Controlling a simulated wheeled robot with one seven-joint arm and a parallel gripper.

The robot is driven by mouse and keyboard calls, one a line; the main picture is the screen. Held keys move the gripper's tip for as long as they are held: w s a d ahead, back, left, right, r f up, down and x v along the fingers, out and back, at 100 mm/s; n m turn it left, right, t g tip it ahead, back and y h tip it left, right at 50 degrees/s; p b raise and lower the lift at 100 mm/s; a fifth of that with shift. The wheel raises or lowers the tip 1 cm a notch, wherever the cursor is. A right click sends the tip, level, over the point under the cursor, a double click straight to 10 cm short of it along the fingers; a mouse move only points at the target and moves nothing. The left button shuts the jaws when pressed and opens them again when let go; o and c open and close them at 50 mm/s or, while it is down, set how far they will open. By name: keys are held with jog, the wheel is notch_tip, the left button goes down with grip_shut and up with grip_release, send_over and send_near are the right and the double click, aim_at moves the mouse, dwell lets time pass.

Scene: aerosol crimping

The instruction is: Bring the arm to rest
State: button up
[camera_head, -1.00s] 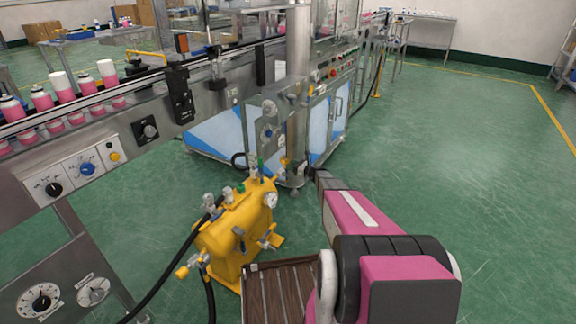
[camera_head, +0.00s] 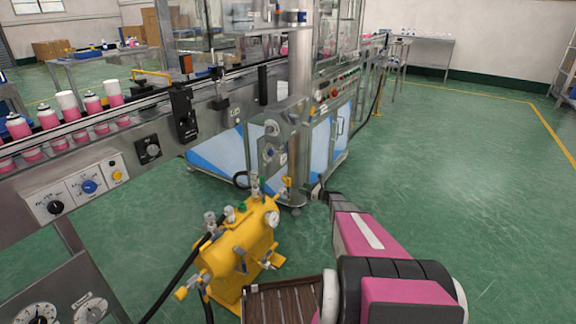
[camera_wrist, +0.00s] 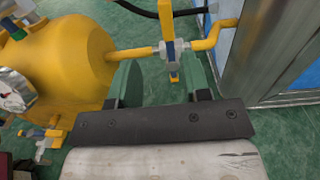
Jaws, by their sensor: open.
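My pink and black arm reaches forward from the lower right in the head view. Its far end, with my gripper (camera_head: 318,191), is small and dark there, close to the steel cabinet of the machine. In the wrist view my gripper (camera_wrist: 163,74) shows two green fingers spread apart with nothing held between them. A yellow pipe with a valve (camera_wrist: 168,45) lies beyond and between the fingers; I cannot tell the exact distance.
A yellow tank (camera_head: 238,252) with gauges and a black hose stands left of my arm. The steel machine (camera_head: 272,150) is just beyond my gripper. A conveyor (camera_head: 130,112) carries pink and white cans at left. Green floor (camera_head: 470,170) is open at right.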

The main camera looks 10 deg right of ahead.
jog(key=s+a+r+n+g+h, duration=0.25)
jog(key=s+a+n, duration=0.25)
jog(key=s, duration=0.3)
jog(key=s+a+r+n+g+h, duration=0.1)
jog(key=s+a+r+n+g, duration=0.3)
jog(key=s, duration=0.3)
jog(key=s+a+r+n+g+h, duration=0.1)
jog(key=s+a+r+n+g, duration=0.15)
jog(key=s+a+n, duration=0.45)
jog(key=s+d+r+n+h, duration=0.1)
jog(key=s+r+n+h, duration=0.1)
jog(key=s, duration=0.4)
jog(key=s+d+r+n+g+h, duration=0.1)
jog(key=s+d+r+n+h, duration=0.1)
jog(key=s+n+h, duration=0.2)
jog(key=s+d+r+n+g+h, duration=0.1)
jog(key=s+d+r+n+h, duration=0.1)
jog(key=s, duration=0.7)
jog(key=shift+s+d+r+n+h, duration=0.2)
jog(key=shift+s+r+n+h, duration=0.3)
jog(key=shift+n, duration=0.4)
jog(key=shift+w, duration=0.1)
